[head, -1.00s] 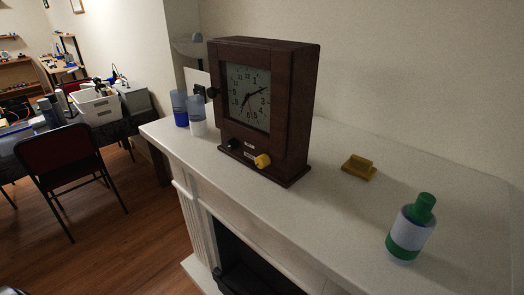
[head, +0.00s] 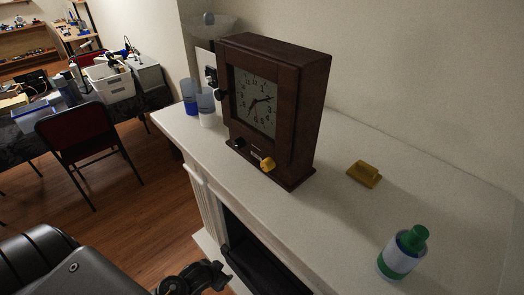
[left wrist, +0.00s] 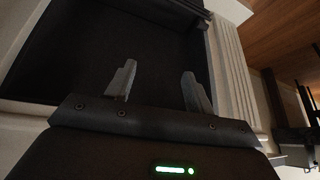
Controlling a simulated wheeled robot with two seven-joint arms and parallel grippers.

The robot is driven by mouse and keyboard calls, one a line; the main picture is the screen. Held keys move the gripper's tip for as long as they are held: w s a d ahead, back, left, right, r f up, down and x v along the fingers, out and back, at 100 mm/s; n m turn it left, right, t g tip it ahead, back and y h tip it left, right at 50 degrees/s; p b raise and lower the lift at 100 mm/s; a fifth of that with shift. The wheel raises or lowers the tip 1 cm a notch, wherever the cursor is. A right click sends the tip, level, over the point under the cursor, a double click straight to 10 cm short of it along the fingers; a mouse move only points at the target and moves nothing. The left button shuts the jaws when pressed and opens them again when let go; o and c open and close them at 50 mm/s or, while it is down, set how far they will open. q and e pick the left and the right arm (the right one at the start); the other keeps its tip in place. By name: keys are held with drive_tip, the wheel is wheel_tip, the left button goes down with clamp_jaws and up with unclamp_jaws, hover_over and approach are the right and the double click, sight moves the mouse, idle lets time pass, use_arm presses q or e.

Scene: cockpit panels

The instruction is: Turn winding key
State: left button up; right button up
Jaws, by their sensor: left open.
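A dark brown wooden clock (head: 290,110) stands upright on the white mantel. I cannot tell for certain which of these is the winding key. My left gripper (head: 218,276) is low at the bottom of the head view, in front of the mantel and apart from the clock. In the left wrist view its fingers (left wrist: 157,80) are spread and empty. My right gripper is not in view.
The dark fireplace opening (left wrist: 150,45) faces my left gripper.

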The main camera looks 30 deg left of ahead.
sight(264, 166)
use_arm(q)
drive_tip(key=w+d+r+m+t+h+p, duration=0.1)
drive_tip(key=w+d+r+t+p, duration=0.15)
drive_tip(key=r, duration=1.75)
drive_tip(key=w+d+r+m+t+p, duration=0.1)
drive_tip(key=w+r+t+p, duration=0.2)
drive_tip(key=r, duration=1.6)
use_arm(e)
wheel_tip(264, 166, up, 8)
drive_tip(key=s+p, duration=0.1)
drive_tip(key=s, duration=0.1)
use_arm(q)
wheel_tip(264, 166, up, 7)
drive_tip(key=w+d+m+t+h, duration=0.1)
drive_tip(key=w+m+h, duration=0.1)
drive_tip(key=w+h, duration=0.1)
drive_tip(key=b+x, duration=0.5)
drive_tip(key=b, duration=0.1)
drive_tip(key=shift+f, duration=0.3)
drive_tip(key=x, duration=0.4)
drive_tip(key=shift+r, duration=0.15)
drive_tip(key=shift+w+d+f, duration=0.2)
drive_tip(key=shift+w+d, duration=0.05)
drive_tip(key=shift+w, duration=0.3)
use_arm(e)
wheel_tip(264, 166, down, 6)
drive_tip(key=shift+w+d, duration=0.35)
use_arm(q)
drive_tip(key=shift+c, duration=0.2)
